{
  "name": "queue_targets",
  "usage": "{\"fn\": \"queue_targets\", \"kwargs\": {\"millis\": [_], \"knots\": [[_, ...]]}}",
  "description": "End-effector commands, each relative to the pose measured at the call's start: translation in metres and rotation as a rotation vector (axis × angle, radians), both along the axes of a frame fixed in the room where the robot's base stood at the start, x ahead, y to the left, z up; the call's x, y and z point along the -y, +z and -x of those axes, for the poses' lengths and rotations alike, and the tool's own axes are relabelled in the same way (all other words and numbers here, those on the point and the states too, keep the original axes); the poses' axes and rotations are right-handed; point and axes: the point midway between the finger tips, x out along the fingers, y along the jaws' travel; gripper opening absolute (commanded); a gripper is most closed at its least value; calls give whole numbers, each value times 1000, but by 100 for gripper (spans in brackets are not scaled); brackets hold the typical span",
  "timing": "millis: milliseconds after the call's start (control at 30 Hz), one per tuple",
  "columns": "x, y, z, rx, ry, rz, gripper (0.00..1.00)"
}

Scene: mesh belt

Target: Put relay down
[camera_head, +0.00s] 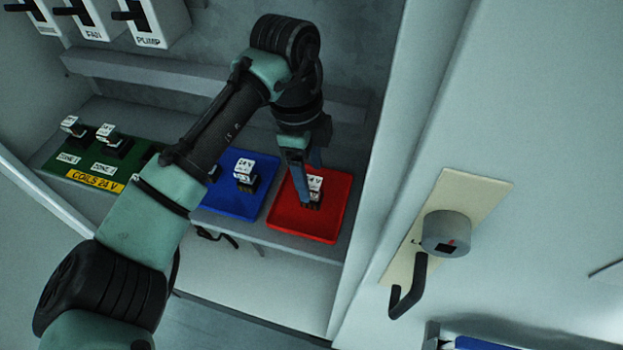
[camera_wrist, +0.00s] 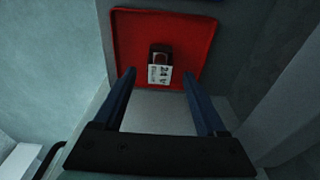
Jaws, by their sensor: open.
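A small relay (camera_head: 314,188) with a white 24 V label on top stands in the red tray (camera_head: 330,226). It also shows in the wrist view (camera_wrist: 160,67), upright near the middle of the red tray (camera_wrist: 127,32). My gripper (camera_head: 301,172) is open above the red tray in the head view. In the wrist view its two blue fingers (camera_wrist: 159,84) are spread wide to either side, with the relay between and beyond their tips. I see no contact between fingers and relay.
A blue tray (camera_head: 229,199) with another 24 V relay (camera_head: 244,172) lies left of the red one. A green board (camera_head: 62,169) marked COILS 24 V holds relays at its zones. Switches marked FAN and PUMP (camera_head: 155,22) hang above. A cabinet wall stands close right of the red tray.

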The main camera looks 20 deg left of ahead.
Motion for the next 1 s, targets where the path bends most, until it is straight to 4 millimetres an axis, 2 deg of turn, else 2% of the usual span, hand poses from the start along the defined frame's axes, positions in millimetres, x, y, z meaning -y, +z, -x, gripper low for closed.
{"fn": "queue_targets", "kwargs": {"millis": [200,400,600,1000], "knots": [[-5,48,-1,4,-2,-1,74],[-10,81,-1,1,0,-2,74],[-11,92,0,-1,1,0,74],[-11,92,0,-1,0,1,74]]}}
